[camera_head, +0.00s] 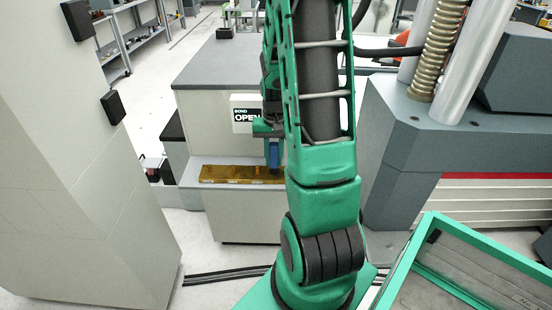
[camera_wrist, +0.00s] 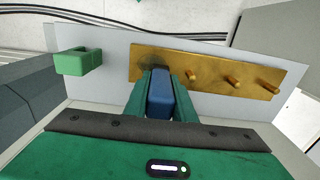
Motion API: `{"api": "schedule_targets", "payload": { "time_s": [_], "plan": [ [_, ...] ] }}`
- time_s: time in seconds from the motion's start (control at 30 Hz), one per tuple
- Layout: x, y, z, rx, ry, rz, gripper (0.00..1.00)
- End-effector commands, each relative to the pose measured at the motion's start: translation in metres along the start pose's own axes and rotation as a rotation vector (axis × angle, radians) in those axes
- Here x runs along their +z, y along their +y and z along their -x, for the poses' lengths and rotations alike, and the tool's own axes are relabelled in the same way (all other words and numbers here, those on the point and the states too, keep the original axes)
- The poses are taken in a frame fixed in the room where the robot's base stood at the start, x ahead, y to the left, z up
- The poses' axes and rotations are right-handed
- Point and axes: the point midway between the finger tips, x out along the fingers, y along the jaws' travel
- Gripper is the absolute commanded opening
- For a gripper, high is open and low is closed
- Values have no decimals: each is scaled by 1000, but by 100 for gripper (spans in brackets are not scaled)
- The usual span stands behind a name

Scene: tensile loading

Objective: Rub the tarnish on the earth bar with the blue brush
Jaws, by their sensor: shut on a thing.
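The earth bar (camera_head: 225,174) is a long brass-coloured plate lying on a light ledge in the head view. In the wrist view the bar (camera_wrist: 220,65) shows several brass studs on its right part. The blue brush (camera_wrist: 160,93) is between the fingers of my gripper (camera_wrist: 160,92), which is shut on it. Its far end is over the near edge of the bar, left of the studs; whether it touches cannot be told. In the head view the brush (camera_head: 274,155) is upright above the bar's right part.
A green bracket (camera_wrist: 79,62) stands on the ledge left of the bar. A cabinet with an OPEN sign (camera_head: 247,115) rises behind the ledge. A tall pale cabinet (camera_head: 80,170) is at left, a grey machine (camera_head: 420,130) at right, and a green-rimmed tray (camera_head: 470,270) at front right.

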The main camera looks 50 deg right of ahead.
Motion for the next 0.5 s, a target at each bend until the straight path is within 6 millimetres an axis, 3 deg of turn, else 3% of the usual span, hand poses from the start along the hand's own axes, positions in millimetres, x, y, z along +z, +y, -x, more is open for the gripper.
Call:
{"api": "schedule_targets", "payload": {
  "time_s": [0.27, 0.5],
  "plan": [
    [0, -21, 0, 0, 0, 1, 1],
    [0, -20, -2, 1, 0, -2, 1]
  ]
}}
